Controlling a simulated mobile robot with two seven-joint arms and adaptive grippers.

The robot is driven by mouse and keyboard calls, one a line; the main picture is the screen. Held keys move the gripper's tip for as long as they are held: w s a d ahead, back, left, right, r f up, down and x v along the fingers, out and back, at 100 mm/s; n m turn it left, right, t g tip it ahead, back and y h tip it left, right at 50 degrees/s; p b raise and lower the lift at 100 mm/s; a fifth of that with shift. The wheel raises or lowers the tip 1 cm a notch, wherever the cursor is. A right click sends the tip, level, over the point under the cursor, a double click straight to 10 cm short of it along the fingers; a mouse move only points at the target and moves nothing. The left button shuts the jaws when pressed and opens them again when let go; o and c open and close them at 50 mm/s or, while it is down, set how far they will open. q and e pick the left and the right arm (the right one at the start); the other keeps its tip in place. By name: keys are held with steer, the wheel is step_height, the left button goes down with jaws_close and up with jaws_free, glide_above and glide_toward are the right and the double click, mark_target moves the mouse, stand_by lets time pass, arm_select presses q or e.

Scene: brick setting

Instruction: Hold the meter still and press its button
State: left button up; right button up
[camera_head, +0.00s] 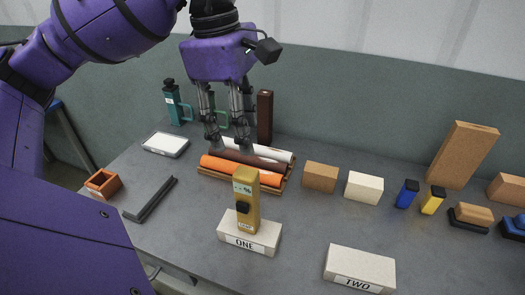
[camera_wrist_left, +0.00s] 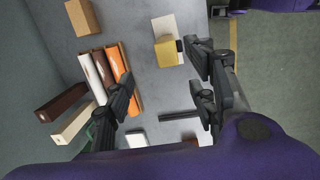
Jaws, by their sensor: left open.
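The meter (camera_head: 246,188) is a yellow upright device with a pale display near its top. Its black button (camera_head: 243,207) faces the head camera. It stands on a pale block labelled ONE (camera_head: 262,242). In the left wrist view the meter (camera_wrist_left: 167,53) shows from above on the block, with a dark part at its side. My left gripper (camera_head: 228,143) is open and empty, fingers down. In the head view it appears behind the meter, over the rolls, apart from the meter. It also shows in the left wrist view (camera_wrist_left: 165,88). My right gripper is not in view.
Orange, brown and white rolls (camera_head: 235,169) lie on a rack behind the meter. A pale block labelled TWO (camera_head: 360,269) stands at front right. A grey channel piece (camera_head: 150,197) and an orange box (camera_head: 103,183) are left. Several blocks stand right. Table between ONE and TWO is clear.

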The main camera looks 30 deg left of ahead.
arm_select(q)
steer(key=b, duration=0.2)
glide_above(244, 173)
steer(key=f, duration=0.4)
steer(key=shift+s+a+f, duration=0.15)
steer(key=shift+a+f, duration=0.2)
steer(key=shift+a, duration=0.05)
steer(key=shift+f, duration=0.35)
steer(key=shift+f+g, duration=0.25)
steer(key=shift+g, duration=0.05)
steer(key=f, duration=0.5)
steer(key=shift+w+d+f, duration=0.2)
steer(key=shift+d+f, duration=0.1)
steer(key=shift+d, duration=0.1)
steer(key=shift+w+d+f, duration=0.1)
steer(key=shift+f, duration=0.6)
steer(key=c, duration=1.2)
jaws_close()
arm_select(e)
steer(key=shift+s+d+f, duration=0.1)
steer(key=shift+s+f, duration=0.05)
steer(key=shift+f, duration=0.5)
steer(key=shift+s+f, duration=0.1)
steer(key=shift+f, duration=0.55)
